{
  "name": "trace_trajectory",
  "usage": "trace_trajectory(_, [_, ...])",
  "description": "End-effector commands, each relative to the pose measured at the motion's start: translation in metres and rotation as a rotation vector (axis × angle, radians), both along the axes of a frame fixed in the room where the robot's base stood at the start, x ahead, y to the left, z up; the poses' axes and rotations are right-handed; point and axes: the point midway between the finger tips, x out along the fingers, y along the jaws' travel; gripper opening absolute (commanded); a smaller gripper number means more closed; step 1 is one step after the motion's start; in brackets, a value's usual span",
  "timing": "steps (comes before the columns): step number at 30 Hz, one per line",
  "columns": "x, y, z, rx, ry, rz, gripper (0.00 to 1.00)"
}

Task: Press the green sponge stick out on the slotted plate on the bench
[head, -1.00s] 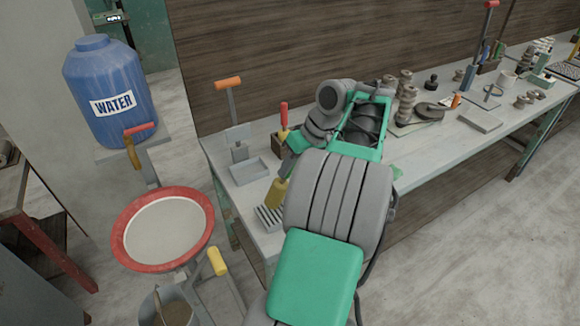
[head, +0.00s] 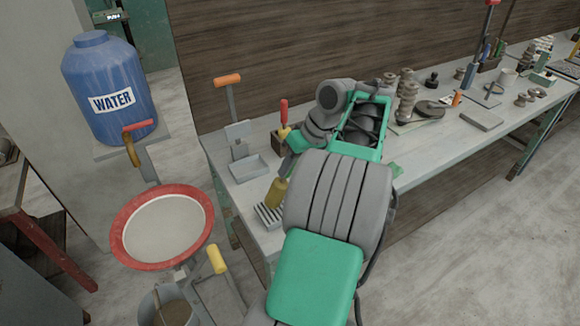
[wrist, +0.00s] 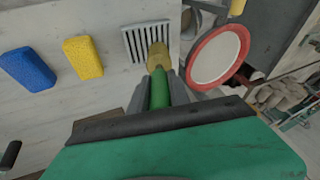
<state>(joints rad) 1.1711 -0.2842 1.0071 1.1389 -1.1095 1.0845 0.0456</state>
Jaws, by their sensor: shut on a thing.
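The green sponge stick has a yellow sponge end (wrist: 157,56) and a green handle (wrist: 160,90). My gripper (wrist: 159,88) is shut on the handle, sponge end outward. The slotted plate (wrist: 134,41) is pale grey with dark slots and lies on the bench (head: 243,193). My arm hides much of the gripper in the head view.
A blue sponge (wrist: 27,68) and a yellow sponge (wrist: 82,57) lie beside the plate. A shallow grey tray (head: 249,168) sits behind it. A red-rimmed round sieve (head: 120,245) stands off the bench's left end. A blue water jug (head: 105,75) stands farther back.

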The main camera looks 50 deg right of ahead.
Motion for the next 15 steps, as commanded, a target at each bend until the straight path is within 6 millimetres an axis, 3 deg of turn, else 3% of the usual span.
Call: trace_trajectory(15, [0.0001, 0.0, -0.0068, 0.0, 0.0, 0.0, 0.0])
